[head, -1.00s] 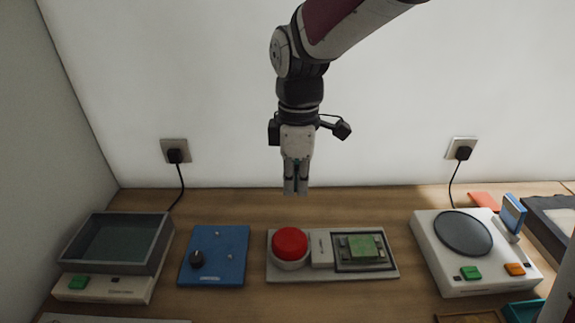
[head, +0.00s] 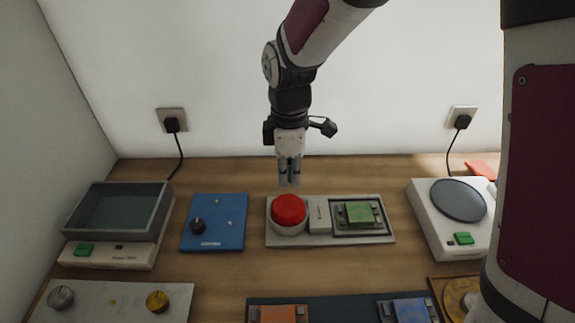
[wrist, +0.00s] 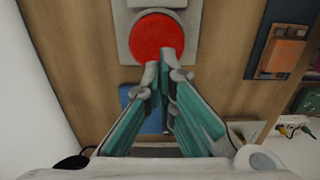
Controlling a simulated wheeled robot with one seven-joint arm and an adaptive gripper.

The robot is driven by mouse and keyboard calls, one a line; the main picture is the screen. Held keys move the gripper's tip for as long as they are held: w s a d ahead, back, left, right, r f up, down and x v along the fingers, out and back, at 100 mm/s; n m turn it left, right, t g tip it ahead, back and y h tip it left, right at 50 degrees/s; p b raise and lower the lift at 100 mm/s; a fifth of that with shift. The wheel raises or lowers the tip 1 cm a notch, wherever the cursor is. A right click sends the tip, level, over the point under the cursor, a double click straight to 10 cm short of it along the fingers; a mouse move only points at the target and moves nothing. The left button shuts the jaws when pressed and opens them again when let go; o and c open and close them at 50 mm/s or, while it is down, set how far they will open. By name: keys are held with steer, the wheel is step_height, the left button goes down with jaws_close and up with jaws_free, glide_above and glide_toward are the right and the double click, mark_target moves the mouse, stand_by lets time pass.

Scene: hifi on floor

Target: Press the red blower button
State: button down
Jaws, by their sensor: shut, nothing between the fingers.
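The red blower button (head: 289,209) is a large round dome on a white base at the left end of a grey panel (head: 320,241). My gripper (head: 289,184) points down just above and behind the button in the head view, its fingers shut and empty. The button also shows in the wrist view (wrist: 158,37), at the top. My gripper's tips (wrist: 161,58) overlap its lower edge there. I cannot tell whether they touch it, but the head view suggests a gap.
The same panel carries a green block (head: 359,212) in a holder. A blue panel with a black knob (head: 197,225) lies to the left, beyond it a grey tray (head: 120,208). A white device with a dark disc (head: 459,200) stands right. Bare wood separates them.

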mark_target(289, 207)
step_height(289, 207, down, 8)
steer(key=shift+r, duration=0.2)
stand_by(0.3)
steer(key=shift+f+b, duration=0.4)
steer(key=shift+f, duration=0.65)
step_height(289, 207, up, 12)
steer(key=shift+r+p, duration=0.25)
steer(key=shift+p, duration=0.3)
stand_by(1.1)
